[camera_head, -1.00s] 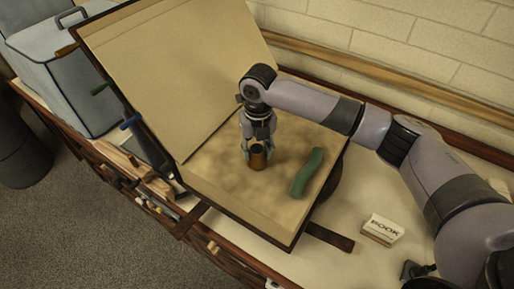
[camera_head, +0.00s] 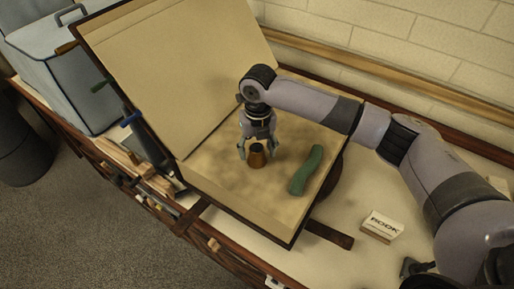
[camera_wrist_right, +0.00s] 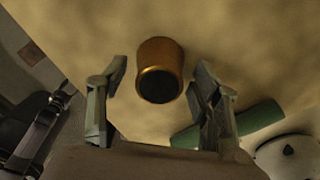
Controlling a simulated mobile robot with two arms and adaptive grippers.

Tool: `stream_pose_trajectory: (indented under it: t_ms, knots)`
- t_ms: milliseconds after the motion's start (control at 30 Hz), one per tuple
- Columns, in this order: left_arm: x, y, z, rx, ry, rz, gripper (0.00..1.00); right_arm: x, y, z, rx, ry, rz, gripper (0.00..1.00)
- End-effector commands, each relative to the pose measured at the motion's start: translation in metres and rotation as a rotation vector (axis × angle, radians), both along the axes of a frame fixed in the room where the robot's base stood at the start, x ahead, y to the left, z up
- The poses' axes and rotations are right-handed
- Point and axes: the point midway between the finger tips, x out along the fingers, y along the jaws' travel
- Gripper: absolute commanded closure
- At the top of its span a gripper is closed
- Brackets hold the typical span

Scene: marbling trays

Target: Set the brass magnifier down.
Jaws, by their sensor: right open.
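The brass magnifier (camera_head: 257,157) is a small brass cylinder with a dark top. It stands upright on the tan page of the large open book or folder (camera_head: 222,217). My right gripper (camera_head: 257,151) is directly above and around it, its fingers spread. In the right wrist view the magnifier (camera_wrist_right: 160,72) sits between the two fingertips of the right gripper (camera_wrist_right: 160,82), with a gap on both sides. The gripper is open and holds nothing. My left gripper is not in view.
A green, slightly bent roll (camera_head: 306,170) lies on the page to the right of the magnifier. A small block marked BOOK (camera_head: 382,227) stands on the table at right. A blue-grey case (camera_head: 62,75) is at far left. The page's front left is clear.

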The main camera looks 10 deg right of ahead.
Motion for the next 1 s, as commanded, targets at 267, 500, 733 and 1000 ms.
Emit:
stream_pose_trajectory:
  t_ms: [267, 500, 733, 1000]
  knots:
    - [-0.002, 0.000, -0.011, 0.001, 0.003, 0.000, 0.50, 0.001, 0.000, 0.027, 0.001, -0.005, 0.001, 0.42]
    - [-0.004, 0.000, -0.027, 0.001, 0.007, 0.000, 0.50, 0.001, -0.001, 0.079, 0.001, -0.005, 0.000, 0.42]
    - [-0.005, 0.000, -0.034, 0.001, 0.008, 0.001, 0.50, 0.001, -0.001, 0.114, 0.001, -0.002, 0.000, 0.42]
    - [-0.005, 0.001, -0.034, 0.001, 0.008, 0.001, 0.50, 0.000, -0.002, 0.123, 0.000, 0.001, 0.000, 0.42]
